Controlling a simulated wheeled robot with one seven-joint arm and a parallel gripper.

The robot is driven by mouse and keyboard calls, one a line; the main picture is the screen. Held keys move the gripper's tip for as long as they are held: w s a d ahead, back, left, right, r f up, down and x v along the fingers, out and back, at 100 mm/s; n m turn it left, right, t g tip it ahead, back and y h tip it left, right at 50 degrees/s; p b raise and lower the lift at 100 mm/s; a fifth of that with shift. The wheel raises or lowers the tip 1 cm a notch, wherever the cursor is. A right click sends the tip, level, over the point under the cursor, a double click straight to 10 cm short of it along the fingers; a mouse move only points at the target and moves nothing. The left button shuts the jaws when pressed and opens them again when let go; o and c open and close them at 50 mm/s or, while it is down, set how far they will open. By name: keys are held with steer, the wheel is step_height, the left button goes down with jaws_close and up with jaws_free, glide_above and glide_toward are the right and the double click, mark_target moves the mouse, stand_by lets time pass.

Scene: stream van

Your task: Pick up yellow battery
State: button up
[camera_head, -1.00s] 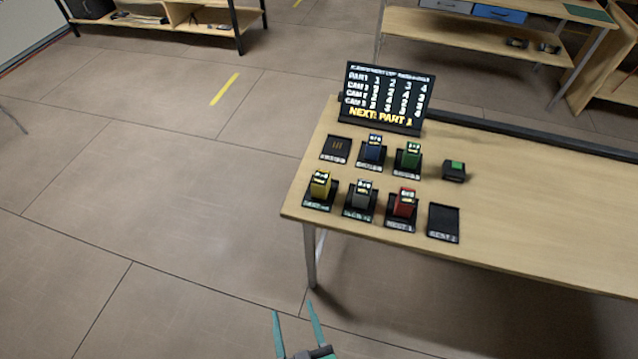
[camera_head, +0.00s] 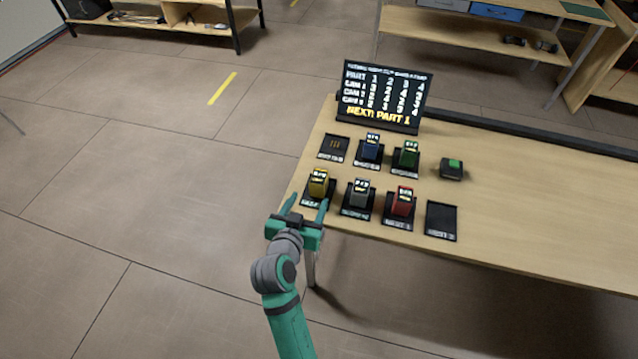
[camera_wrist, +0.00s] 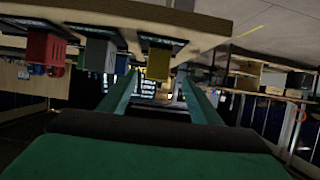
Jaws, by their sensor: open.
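The yellow battery (camera_head: 318,184) stands upright on a black pad at the table's front left corner. My gripper (camera_head: 307,207) is open and empty, with its two teal fingers pointing toward the yellow battery from the table's near edge. In the wrist view the picture is upside down, and the yellow battery (camera_wrist: 158,63) shows ahead between the two fingers (camera_wrist: 155,92). The fingers look apart from it; the exact gap is hard to tell.
Grey (camera_head: 359,193) and red (camera_head: 402,202) batteries stand to the right on pads. Blue (camera_head: 370,148) and green (camera_head: 407,155) ones stand behind. An empty pad (camera_head: 441,221), a green-topped box (camera_head: 452,168) and a sign board (camera_head: 384,95) share the table. The table's right side (camera_head: 550,215) is clear.

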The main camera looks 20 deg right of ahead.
mark_target(319, 182)
steer(key=shift+w+d+r, duration=0.15)
steer(key=shift+w+d, duration=0.05)
steer(key=shift+w, duration=0.05)
steer(key=x, duration=1)
steer(key=shift+w+d, duration=0.15)
steer(key=shift+d, duration=0.2)
steer(key=c, duration=1.2)
steer(key=shift+c, duration=0.9)
